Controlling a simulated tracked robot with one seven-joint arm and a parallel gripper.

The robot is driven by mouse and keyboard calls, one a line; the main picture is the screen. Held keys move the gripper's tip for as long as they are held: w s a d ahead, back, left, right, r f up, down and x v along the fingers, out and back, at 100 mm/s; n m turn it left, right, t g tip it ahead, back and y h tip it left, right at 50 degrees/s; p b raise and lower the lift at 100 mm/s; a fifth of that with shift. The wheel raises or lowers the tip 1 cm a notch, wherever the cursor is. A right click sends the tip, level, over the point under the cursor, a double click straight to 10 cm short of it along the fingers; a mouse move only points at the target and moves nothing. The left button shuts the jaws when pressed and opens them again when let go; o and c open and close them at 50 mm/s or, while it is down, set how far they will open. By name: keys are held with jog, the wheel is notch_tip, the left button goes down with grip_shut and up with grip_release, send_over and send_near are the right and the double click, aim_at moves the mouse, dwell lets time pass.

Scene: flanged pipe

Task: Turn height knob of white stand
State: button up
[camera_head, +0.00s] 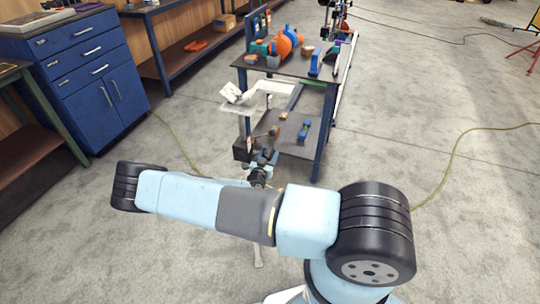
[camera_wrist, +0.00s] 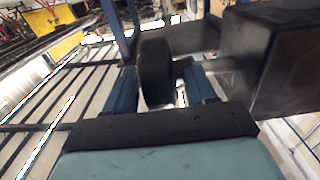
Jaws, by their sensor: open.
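The white stand (camera_head: 270,88) has a pale flat top in front of the work table in the head view. A dark block sits lower on its post (camera_head: 242,150), and the block is large at the right in the wrist view (camera_wrist: 285,60). A round black knob (camera_wrist: 154,66) sticks out beside the block. My gripper (camera_wrist: 160,84) is open, with one blue finger on each side of the knob. The knob lies between the fingers; I cannot tell if either finger touches it. In the head view my gripper (camera_head: 262,163) is small and partly hidden by my wrist.
A dark work table (camera_head: 318,70) with orange, green and blue items stands just behind the stand. Its lower shelf (camera_head: 300,142) holds a few small things. A blue drawer cabinet (camera_head: 85,75) stands at the left. Cables lie on the floor; open floor extends to the right.

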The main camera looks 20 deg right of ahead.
jog(key=shift+w+d, duration=0.15)
jog(key=shift+w, duration=0.1)
jog(key=shift+c, duration=0.2)
jog(key=c, duration=0.9)
jog(key=shift+d, duration=0.2)
jog(key=shift+a, duration=0.15)
